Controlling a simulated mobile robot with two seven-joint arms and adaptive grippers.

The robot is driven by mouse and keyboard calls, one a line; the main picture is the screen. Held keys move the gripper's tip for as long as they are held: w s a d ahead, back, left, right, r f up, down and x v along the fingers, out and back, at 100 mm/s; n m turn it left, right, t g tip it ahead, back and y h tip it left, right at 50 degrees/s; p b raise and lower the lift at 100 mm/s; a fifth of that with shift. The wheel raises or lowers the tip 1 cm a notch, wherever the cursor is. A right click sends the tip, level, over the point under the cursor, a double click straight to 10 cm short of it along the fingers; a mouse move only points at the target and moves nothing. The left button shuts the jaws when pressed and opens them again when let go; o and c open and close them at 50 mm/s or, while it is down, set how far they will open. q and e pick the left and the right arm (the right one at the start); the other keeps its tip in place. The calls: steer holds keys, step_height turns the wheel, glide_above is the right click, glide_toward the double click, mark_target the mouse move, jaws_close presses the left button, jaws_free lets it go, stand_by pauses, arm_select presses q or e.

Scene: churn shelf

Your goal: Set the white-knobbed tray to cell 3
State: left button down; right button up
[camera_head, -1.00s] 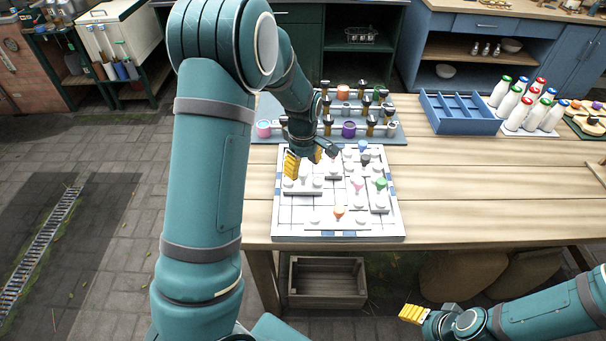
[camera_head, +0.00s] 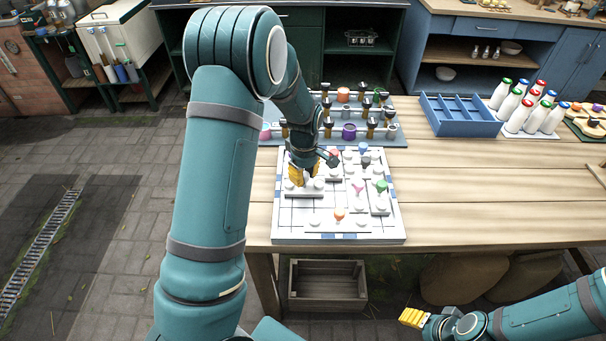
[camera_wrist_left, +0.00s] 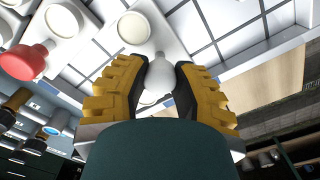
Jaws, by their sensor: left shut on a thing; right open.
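The white-knobbed tray (camera_head: 303,193) lies at the left side of the white gridded board (camera_head: 288,218), with round white discs on it. My left gripper (camera_head: 304,178) is over the tray, shut on its white knob. In the left wrist view the white knob (camera_wrist_left: 158,76) sits between the yellow fingers. Whether the tray is lifted cannot be told. Cell numbers are not readable. My right gripper (camera_head: 413,318) is open and empty, in front of the table at lower right.
Other trays share the board, with orange (camera_head: 339,214), green (camera_head: 381,186), pink (camera_head: 358,187), blue and dark knobs. A red knob (camera_wrist_left: 25,62) is near the left gripper in the wrist view. A rack of jars stands behind; a blue crate (camera_head: 461,128) and bottles stand right.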

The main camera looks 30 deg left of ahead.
mark_target(324, 186)
arm_select(q)
steer(key=w+d, duration=0.2)
steer(key=d, duration=0.1)
steer(key=w+d+p, duration=0.1)
steer(key=d, duration=0.1)
steer(key=shift+a, duration=0.1)
steer(key=c, duration=0.7)
jaws_free()
steer(key=shift+r, duration=0.1)
step_height(324, 186, up, 12)
steer(key=shift+f, duration=0.1)
